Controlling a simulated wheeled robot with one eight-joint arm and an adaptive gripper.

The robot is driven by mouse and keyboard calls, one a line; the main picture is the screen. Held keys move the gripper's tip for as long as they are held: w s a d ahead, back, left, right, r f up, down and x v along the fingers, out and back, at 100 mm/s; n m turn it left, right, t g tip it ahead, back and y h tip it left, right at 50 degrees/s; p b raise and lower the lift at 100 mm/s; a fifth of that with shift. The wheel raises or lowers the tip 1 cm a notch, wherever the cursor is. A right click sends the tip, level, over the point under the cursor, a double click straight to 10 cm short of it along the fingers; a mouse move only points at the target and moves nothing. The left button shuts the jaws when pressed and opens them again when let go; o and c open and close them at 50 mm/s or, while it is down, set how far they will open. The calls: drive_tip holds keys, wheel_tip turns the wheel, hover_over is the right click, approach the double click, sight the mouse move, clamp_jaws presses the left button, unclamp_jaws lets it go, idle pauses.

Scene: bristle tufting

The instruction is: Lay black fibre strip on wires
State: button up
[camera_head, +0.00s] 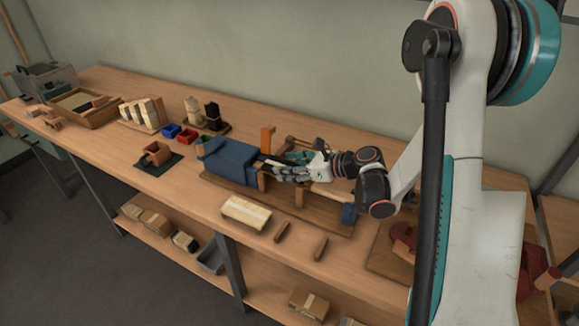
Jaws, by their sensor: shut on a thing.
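My gripper (284,172) is at the wooden fixture (322,222) in the middle of the bench, just right of its blue block (228,160). It is shut on a thin dark piece, which looks like the black fibre strip (273,162). The fingers hide most of the strip. The wires are too small or too hidden to make out. More black fibre (212,113) stands upright in a holder at the back, beside a pale bundle (192,108).
An orange upright (267,139) stands close behind my gripper. A pale block (246,211) and two small wooden bars (282,232) lie in front of the fixture. Red and blue bins (187,136) and a small wooden box (156,154) are to the left. The front left bench top is clear.

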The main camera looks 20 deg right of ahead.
drive_tip(key=shift+f, duration=0.95)
idle(1.0)
drive_tip(key=o, duration=1.1)
drive_tip(key=shift+v, duration=0.85)
drive_tip(key=shift+s+a+r+g, duration=0.2)
drive_tip(key=shift+r+g, duration=0.1)
drive_tip(key=shift+r, duration=0.15)
drive_tip(key=v, duration=0.7)
drive_tip(key=f+v, duration=0.1)
drive_tip(key=v, duration=0.2)
drive_tip(key=shift+s+d, duration=0.3)
drive_tip(key=shift+w, duration=0.15)
